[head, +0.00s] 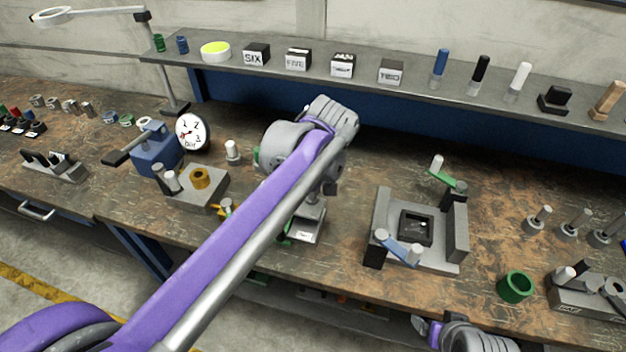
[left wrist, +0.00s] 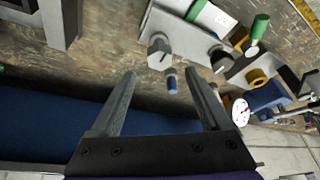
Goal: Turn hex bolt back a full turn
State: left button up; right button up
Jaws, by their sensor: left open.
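A grey, faceted head that looks like the hex bolt (left wrist: 160,50) shows in the left wrist view, beside a plate with a white label (left wrist: 208,17). My left gripper (left wrist: 162,80) is open and empty. In the picture the bolt head lies just beyond the gap between the fingertips; I see no contact. A small blue-ended cylinder (left wrist: 172,83) appears between the fingers. In the head view my purple left arm and grey wrist hide the bolt and the left fingers; part of the labelled plate (head: 305,230) shows below the wrist. My right gripper (head: 430,326) is at the bottom edge, its jaw opening unclear.
A gauge (head: 193,133) on a blue valve and a block with a brass ring (head: 201,178) stand left of my arm. A shelf (head: 400,98) runs along the back.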

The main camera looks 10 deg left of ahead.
pick_arm(q)
jog(key=v, duration=0.4)
dwell(0.4)
jog(key=s+a+f+m+t+h, duration=0.1)
jog(key=s+a+f+m, duration=0.1)
jog(key=s+f, duration=0.5)
jog(key=s+a+f+m+t+h, duration=0.1)
jog(key=s+a+f+m, duration=0.2)
jog(key=s+f, duration=0.5)
jog(key=s, duration=0.6)
jog(key=shift+s+a+f+m, duration=0.15)
jog(key=shift+a+f+m, duration=0.15)
jog(key=shift+m, duration=0.1)
